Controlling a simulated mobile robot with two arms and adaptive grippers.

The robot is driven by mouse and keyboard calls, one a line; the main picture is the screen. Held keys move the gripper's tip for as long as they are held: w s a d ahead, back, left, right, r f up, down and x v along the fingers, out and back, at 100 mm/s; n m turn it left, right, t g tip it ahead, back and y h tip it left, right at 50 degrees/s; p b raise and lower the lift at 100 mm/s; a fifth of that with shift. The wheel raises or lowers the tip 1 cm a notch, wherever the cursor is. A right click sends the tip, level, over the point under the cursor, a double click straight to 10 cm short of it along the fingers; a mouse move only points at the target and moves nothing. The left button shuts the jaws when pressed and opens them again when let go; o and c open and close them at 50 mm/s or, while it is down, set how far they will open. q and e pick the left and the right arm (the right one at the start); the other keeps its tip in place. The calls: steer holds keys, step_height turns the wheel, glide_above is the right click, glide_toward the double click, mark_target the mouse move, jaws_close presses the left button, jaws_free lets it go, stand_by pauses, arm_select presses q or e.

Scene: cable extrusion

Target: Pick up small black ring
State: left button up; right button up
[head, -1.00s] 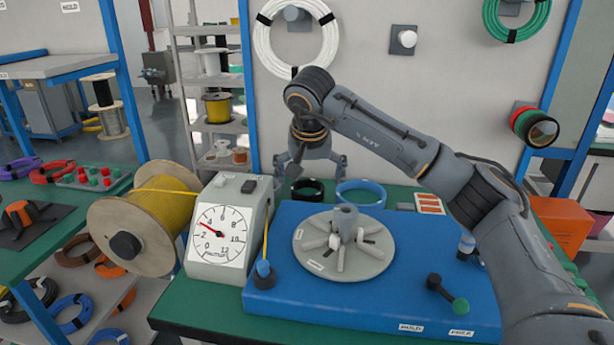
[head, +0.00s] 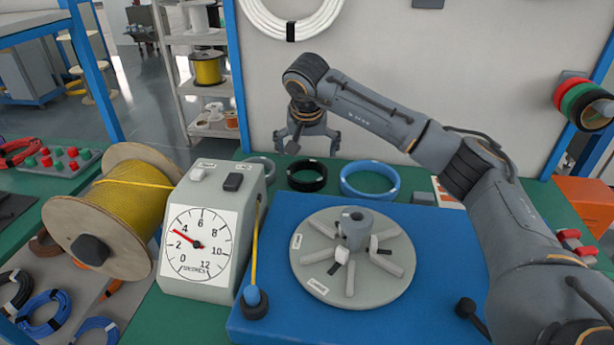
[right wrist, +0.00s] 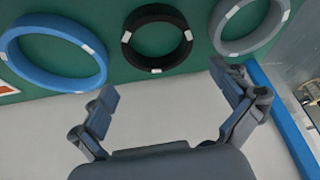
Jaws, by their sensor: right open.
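The small black ring (head: 306,188) lies flat on the green table, behind the blue platform, between a grey ring and a blue ring. It also shows at the top middle of the right wrist view (right wrist: 136,58), with white tape bands. My right gripper (head: 307,152) is above and a little behind the black ring in the head view. Its two fingers are spread wide and empty, and they show in the right wrist view (right wrist: 162,84). The black ring is beyond the fingertips there, not between the fingers. My left gripper is in neither view.
A blue ring (head: 370,192) lies right of the black one, and a grey ring (head: 258,170) lies left of it. The dial gauge box (head: 205,250) and yellow cable spool (head: 125,205) stand at left. The blue platform (head: 290,225) with its round grey disc (head: 315,255) is in front.

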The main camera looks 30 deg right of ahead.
steer(key=x, duration=0.5)
steer(key=shift+s+a+f+b, duration=0.1)
steer(key=shift+s+a+b, duration=0.2)
steer(key=shift+s, duration=0.1)
steer(key=shift+w+d+f, duration=0.2)
steer(key=shift+f, duration=0.2)
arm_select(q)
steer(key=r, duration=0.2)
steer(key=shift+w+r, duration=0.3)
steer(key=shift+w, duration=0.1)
arm_select(e)
steer(key=c, duration=0.8)
steer(key=shift+r, duration=0.1)
